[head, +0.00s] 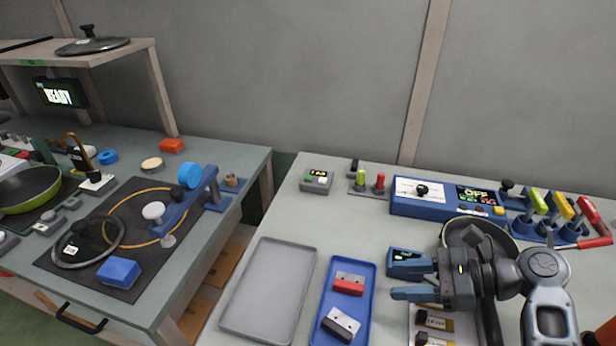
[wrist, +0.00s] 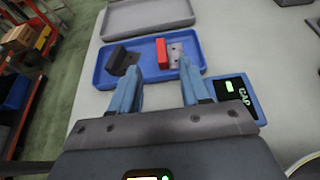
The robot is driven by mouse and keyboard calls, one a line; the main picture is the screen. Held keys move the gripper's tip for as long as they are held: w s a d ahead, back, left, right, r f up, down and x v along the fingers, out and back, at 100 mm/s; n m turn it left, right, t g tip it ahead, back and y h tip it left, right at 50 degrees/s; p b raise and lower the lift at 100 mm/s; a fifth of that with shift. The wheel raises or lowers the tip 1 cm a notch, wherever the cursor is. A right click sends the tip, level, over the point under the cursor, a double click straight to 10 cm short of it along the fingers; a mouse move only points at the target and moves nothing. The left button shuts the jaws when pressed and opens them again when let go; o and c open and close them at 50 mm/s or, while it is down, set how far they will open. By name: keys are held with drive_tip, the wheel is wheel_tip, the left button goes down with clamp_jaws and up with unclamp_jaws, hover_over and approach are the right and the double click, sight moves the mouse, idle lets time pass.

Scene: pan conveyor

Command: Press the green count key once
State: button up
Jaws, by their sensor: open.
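A small grey counter box (head: 316,182) stands near the back left of the right-hand table in the head view. It has a dark display on top, a green key (head: 309,180) at its left and a pale key beside it. The wrist view does not show the box. My gripper (head: 397,281) is open and empty, over the table beside the blue tray, well to the right of and nearer than the box. In the wrist view its two blue fingers (wrist: 159,72) stand wide apart, with nothing between them.
A grey tray (head: 237,318) and a blue tray (head: 371,285) holding two blocks lie left of my gripper. A blue gauge (wrist: 246,88) lies by the fingers. Green and red pegs (head: 361,177) stand right of the counter box. A blue control panel (head: 403,203) is further right.

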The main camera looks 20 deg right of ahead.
clamp_jaws()
idle(1.5)
